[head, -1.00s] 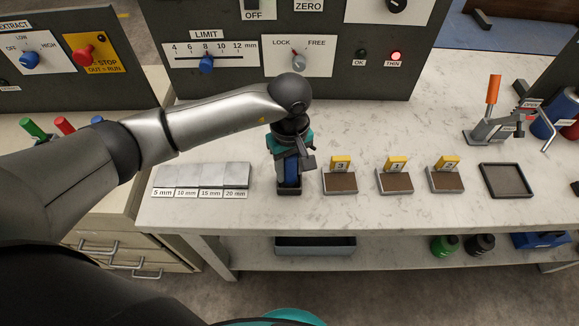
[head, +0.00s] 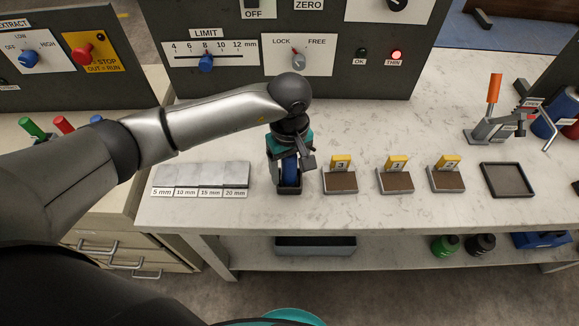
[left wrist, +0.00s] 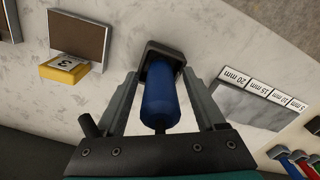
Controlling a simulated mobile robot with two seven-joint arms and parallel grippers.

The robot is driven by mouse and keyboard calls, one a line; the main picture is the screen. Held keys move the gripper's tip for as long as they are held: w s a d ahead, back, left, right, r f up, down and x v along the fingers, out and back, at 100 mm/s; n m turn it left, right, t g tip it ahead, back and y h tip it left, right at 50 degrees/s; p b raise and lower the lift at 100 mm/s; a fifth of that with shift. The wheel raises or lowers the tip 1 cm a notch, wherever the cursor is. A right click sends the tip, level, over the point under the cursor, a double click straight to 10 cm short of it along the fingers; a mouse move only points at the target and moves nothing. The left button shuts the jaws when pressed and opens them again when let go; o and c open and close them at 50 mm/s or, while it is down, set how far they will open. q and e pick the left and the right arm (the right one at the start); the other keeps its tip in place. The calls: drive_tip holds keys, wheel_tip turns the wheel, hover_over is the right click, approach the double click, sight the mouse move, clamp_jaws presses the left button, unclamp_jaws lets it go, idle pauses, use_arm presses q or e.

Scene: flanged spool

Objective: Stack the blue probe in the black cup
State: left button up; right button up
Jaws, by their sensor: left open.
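The blue probe (head: 290,170) stands in the small square black cup (head: 289,190) on the white bench. In the left wrist view the probe (left wrist: 160,95) has its lower end inside the cup (left wrist: 163,52). My left gripper (head: 289,174) points down from above, its fingers open on either side of the probe. In the left wrist view a gap shows between the probe and each finger. The depth of the probe in the cup is hidden. My right gripper is not in view.
A control panel (head: 300,78) rises behind. Bare bench lies between the trays and panel.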

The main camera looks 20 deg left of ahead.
use_arm(q)
wheel_tip(320, 180, up, 12)
drive_tip(key=shift+r, duration=0.2)
idle(0.6)
